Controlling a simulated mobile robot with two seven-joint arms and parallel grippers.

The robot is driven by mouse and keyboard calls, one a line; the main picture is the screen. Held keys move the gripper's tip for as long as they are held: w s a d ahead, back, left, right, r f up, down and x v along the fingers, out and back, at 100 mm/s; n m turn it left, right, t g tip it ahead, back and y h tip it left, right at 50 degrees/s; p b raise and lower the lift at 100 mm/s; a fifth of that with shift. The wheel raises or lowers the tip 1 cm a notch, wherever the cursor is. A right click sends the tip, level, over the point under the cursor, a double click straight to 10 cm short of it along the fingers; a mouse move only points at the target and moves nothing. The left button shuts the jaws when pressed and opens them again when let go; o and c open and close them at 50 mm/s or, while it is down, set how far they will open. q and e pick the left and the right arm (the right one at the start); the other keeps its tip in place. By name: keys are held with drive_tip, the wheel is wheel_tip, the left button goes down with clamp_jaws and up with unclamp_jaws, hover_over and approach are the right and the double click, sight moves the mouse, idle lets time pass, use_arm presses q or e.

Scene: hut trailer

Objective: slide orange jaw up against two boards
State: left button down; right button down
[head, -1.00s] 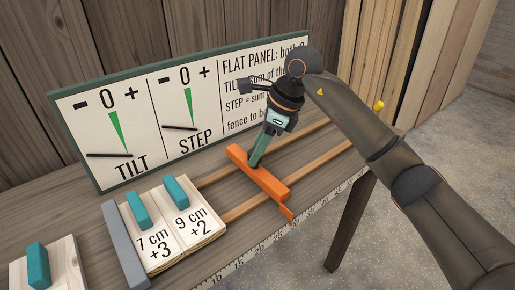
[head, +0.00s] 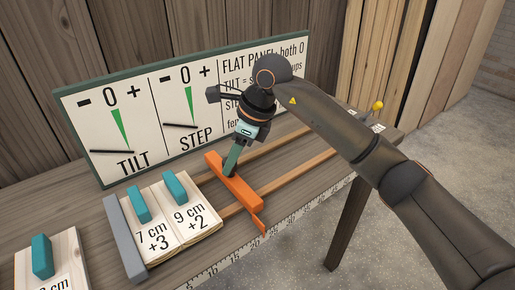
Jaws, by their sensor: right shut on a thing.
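The orange jaw (head: 240,195) lies across two wooden rails on the bench. My right gripper (head: 232,166) comes down from above and is shut on the jaw near its far half. Two pale boards stand side by side to the left of the jaw: one marked 7 cm +3 (head: 155,238) and one marked 9 cm +2 (head: 195,219), each with a teal handle block. A narrow gap shows between the jaw and the 9 cm board. The grey fence (head: 124,238) stands along the left side of the 7 cm board. My left gripper is not in view.
A sign panel (head: 140,160) with TILT and STEP dials stands behind the rails. Another board (head: 65,270) with a teal handle lies at the lower left. A ruler strip (head: 285,235) runs along the bench's front edge. A yellow knob (head: 377,106) is at the right end.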

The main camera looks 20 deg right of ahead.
drive_tip(key=a, duration=0.2)
drive_tip(key=s+a, duration=0.2)
drive_tip(key=a, duration=0.1)
drive_tip(key=shift+a, duration=0.35)
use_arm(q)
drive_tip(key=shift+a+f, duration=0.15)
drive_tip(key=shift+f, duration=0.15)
use_arm(e)
drive_tip(key=shift+s+a, duration=0.15)
drive_tip(key=shift+a, duration=0.05)
drive_tip(key=shift+c, duration=2.2)
unclamp_jaws()
drive_tip(key=shift+a, duration=0.1)
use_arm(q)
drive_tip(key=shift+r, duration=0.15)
use_arm(e)
drive_tip(key=v, duration=1.2)
drive_tip(key=shift+r, duration=0.3)
